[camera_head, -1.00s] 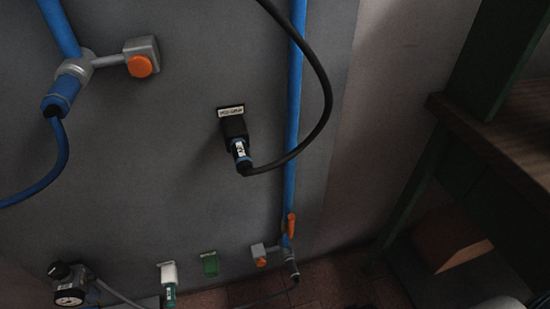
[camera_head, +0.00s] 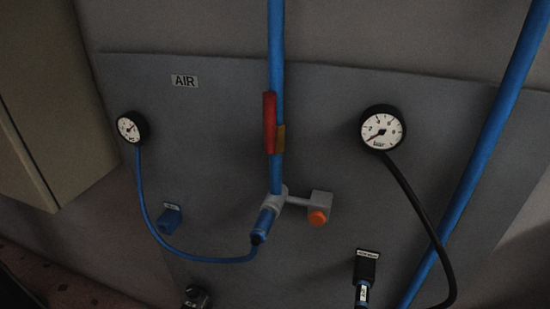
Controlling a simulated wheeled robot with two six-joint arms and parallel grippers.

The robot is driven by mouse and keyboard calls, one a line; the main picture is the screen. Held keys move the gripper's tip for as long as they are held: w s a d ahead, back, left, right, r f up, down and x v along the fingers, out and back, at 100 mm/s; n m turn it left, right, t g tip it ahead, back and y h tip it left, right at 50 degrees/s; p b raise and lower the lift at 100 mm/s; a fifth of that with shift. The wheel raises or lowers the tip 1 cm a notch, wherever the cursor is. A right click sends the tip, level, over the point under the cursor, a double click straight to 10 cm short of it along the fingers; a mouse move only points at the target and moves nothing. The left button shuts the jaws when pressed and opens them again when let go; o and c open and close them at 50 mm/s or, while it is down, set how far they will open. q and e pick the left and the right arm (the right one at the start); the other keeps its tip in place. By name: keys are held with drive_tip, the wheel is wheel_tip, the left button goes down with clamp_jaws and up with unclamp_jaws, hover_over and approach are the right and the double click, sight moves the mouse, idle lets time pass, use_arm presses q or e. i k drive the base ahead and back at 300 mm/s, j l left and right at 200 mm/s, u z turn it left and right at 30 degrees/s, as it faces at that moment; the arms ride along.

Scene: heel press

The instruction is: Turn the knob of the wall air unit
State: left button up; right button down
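The grey wall panel (camera_head: 330,90) carries an AIR label (camera_head: 184,81) at its upper left. A dark, knob-like part (camera_head: 197,297) is cut off by the bottom edge; I cannot tell whether it is the air unit's knob. A red lever (camera_head: 269,122) sits along the blue pipe (camera_head: 276,50). Below it is a metal fitting (camera_head: 277,197), with an orange button (camera_head: 317,216) on a small grey box to its right. Neither of my grippers is in view.
Round gauges hang at left (camera_head: 131,127) and right (camera_head: 382,130). A blue hose (camera_head: 195,257) and a black hose (camera_head: 420,210) loop from them. A blue socket (camera_head: 169,220) and a black socket (camera_head: 366,265) are lower down. A beige cabinet (camera_head: 45,95) stands at left.

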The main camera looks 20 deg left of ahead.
sight(191, 291)
drive_tip(key=u, duration=1.35)
